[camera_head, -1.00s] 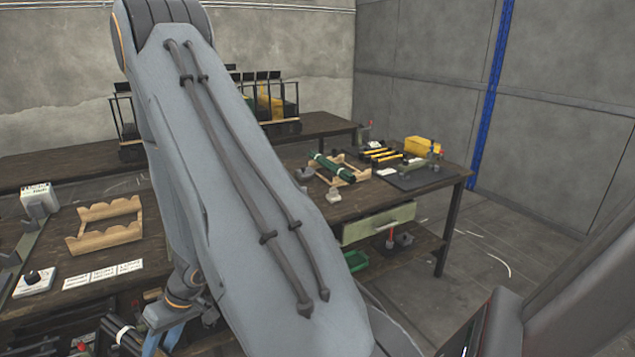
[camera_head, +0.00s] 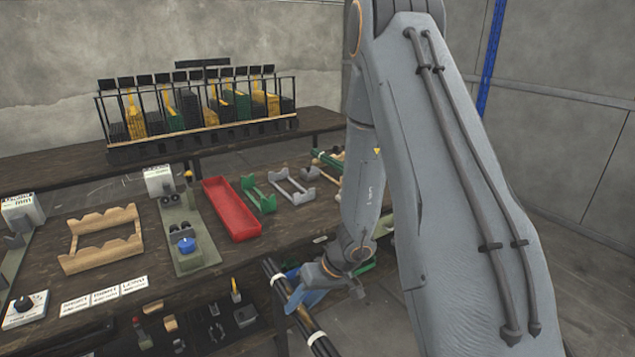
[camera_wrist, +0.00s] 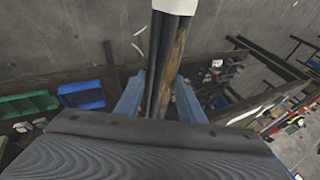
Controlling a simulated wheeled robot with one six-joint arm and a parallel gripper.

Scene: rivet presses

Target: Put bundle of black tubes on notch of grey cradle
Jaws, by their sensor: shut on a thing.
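The bundle of black tubes (camera_head: 318,339) has white bands and slants in front of the workbench's front edge. My gripper (camera_head: 304,287) has blue fingers and is shut on the bundle. In the wrist view the bundle (camera_wrist: 160,62) runs between the fingers of my gripper (camera_wrist: 158,101), with a white band at the top. A brown strip shows along one side of it. The grey cradle (camera_head: 284,189) is on the bench, behind and above my gripper in the picture, and looks empty.
A green cradle (camera_head: 259,198) and a red tray (camera_head: 231,211) stand left of the grey cradle. A wooden cradle (camera_head: 84,262) and a fixture with a blue knob (camera_head: 186,244) are farther left. A rack (camera_head: 200,143) stands on the back table.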

